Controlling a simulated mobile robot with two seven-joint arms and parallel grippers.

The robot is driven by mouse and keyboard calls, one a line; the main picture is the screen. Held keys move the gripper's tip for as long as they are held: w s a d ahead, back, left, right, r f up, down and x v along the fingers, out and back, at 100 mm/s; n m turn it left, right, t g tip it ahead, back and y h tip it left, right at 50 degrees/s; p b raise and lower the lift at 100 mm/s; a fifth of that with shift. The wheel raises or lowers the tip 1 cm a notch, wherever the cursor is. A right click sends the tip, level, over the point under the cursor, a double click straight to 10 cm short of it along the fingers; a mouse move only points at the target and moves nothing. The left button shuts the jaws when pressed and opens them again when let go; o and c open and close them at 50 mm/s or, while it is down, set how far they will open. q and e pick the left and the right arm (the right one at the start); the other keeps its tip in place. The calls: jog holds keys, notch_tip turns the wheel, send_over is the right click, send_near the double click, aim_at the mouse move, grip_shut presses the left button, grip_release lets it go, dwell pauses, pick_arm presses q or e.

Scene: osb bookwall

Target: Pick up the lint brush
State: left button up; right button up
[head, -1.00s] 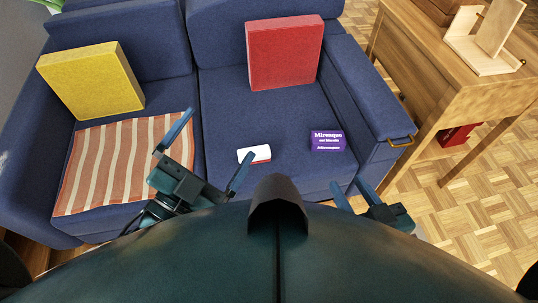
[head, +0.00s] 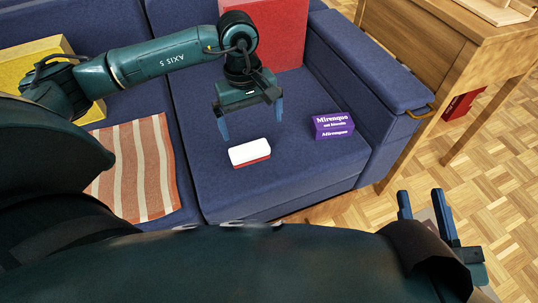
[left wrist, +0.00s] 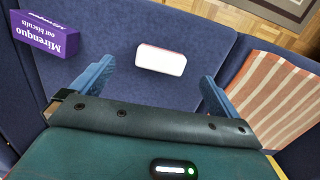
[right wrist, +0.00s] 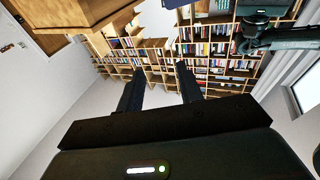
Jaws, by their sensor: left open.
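The lint brush (head: 249,152), a small white block with a red lower edge, lies on the blue sofa seat. It also shows in the left wrist view (left wrist: 161,59), between the finger lines. My left gripper (head: 252,130) is open, pointing down above and just behind the brush, apart from it. Its two blue fingers (left wrist: 156,72) show in the left wrist view with nothing between them held. My right gripper (head: 422,200) is open and empty at the lower right, over the floor; its fingers (right wrist: 160,70) stand apart in the right wrist view.
A purple biscuit box (head: 332,126) lies right of the brush. A striped cloth (head: 150,165) covers the left seat. A red cushion (head: 282,40) and a yellow cushion (head: 40,50) lean at the back. A wooden desk (head: 430,50) stands beyond the sofa's right armrest.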

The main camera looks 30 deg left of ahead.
pick_arm(q)
jog(key=shift+y, duration=0.6)
jog(key=f+b, duration=0.1)
jog(key=f, duration=0.1)
jog(key=w+a+f, duration=0.1)
jog(key=f, duration=0.1)
jog(key=a+f+b, duration=0.1)
jog(key=f, duration=0.1)
jog(key=shift+w+f+b, duration=0.15)
jog(key=shift+b, duration=0.15)
jog(key=shift+f+b, duration=0.35)
jog(key=shift+f, duration=0.6)
jog(key=f+b, duration=0.1)
jog(key=f, duration=0.1)
jog(key=f+b, duration=0.1)
jog(key=shift+s+f, duration=0.2)
jog(key=shift+f, duration=0.55)
pick_arm(e)
jog(key=r+n+t+y, duration=0.1)
jog(key=w+r+n+t+y, duration=0.1)
jog(key=r, duration=0.1)
jog(key=shift+r+y, duration=0.25)
jog(key=shift+y, duration=0.15)
pick_arm(q)
jog(key=shift+c, duration=0.4)
jog(key=shift+r, duration=0.1)
jog(key=c, duration=0.6)
